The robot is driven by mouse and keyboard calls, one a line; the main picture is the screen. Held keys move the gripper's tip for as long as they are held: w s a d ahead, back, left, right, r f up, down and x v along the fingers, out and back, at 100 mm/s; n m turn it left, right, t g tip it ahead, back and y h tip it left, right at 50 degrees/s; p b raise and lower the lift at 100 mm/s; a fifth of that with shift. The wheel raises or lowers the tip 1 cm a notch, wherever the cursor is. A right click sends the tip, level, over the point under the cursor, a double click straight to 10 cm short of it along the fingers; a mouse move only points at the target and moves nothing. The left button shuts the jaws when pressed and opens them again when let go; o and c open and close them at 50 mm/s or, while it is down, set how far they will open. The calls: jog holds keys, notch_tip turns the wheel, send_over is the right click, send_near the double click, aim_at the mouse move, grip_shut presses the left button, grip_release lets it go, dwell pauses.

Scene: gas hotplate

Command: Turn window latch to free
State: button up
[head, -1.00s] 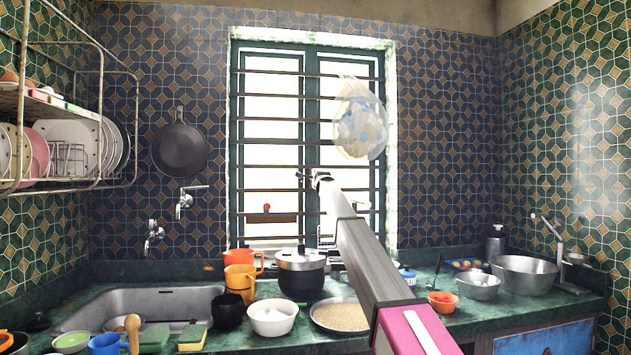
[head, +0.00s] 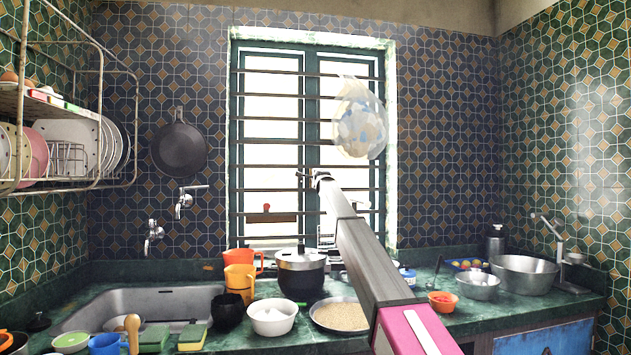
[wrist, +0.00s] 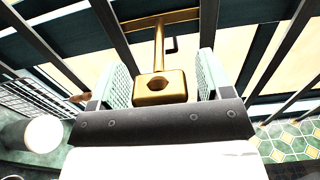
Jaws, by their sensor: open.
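The barred green window (head: 310,150) fills the middle of the head view. A small dark fitting (head: 300,177), perhaps the latch, shows on its centre post just left of my gripper (head: 319,176). In the wrist view my gripper (wrist: 164,78) is open, with its two pale green finger pads apart. A gold T-shaped piece with a square block (wrist: 160,88) lies between the pads, not visibly gripped. I cannot tell whether it belongs to the window. A small dark hooked piece (wrist: 171,46) shows beyond it. The fingertips are too small to read in the head view.
Horizontal bars (head: 270,118) cross the window close to my gripper. A clear bag (head: 359,120) hangs to the upper right. A small red-brown piece (head: 266,208) is at lower left. Below, the counter holds a dark pot (head: 301,277), orange mugs and several bowls.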

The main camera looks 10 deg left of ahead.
jog(key=v, duration=1)
jog(key=shift+s, duration=0.25)
